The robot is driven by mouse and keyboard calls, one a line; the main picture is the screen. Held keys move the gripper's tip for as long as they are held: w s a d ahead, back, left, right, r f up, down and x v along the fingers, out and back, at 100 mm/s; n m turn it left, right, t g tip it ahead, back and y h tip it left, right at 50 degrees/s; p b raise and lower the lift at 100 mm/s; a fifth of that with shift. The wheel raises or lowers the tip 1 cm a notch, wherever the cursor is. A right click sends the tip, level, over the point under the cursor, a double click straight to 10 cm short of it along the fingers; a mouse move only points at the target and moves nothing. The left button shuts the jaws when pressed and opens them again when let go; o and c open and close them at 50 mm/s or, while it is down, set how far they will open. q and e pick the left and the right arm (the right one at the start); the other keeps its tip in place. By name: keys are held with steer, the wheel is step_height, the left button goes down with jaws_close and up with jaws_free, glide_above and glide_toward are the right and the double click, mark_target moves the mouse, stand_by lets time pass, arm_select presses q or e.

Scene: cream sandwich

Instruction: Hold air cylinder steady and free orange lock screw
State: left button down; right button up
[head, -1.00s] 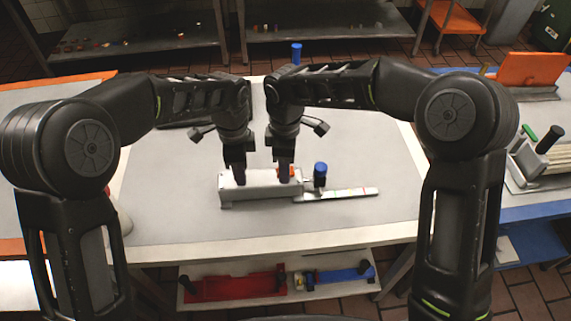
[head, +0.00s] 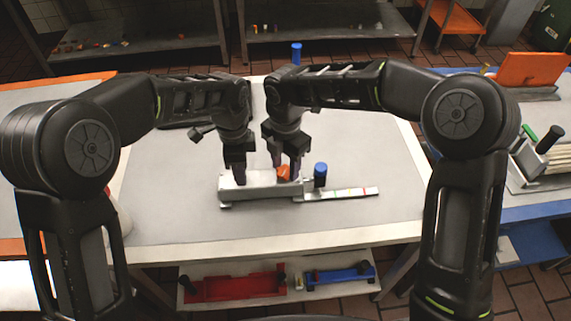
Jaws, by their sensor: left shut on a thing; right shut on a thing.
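The air cylinder (head: 262,192) is a grey, box-like body lying lengthwise on the light worktop. A flat strip with coloured marks (head: 345,192) extends from its right end, and a blue-topped dark knob (head: 320,174) stands beside that end. The orange lock screw (head: 284,172) is on top of the cylinder, right of its middle. My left gripper (head: 239,177) points down and is shut on the left part of the cylinder; its contact is partly hidden. My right gripper (head: 285,174) points down with a finger on each side of the orange screw and is shut on it.
The worktop (head: 170,215) is clear in front of and left of the cylinder. An orange panel (head: 531,68) stands on the right-hand bench. Another blue-topped item (head: 296,52) is behind my arms.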

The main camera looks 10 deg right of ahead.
mark_target(285, 171)
steer(key=shift+a+n, duration=0.1)
steer(key=shift+n, duration=0.7)
steer(key=o, duration=1.4)
steer(key=shift+c, duration=0.2)
steer(key=shift+r, duration=0.15)
step_height(285, 171, up, 12)
steer(key=shift+c, duration=0.4)
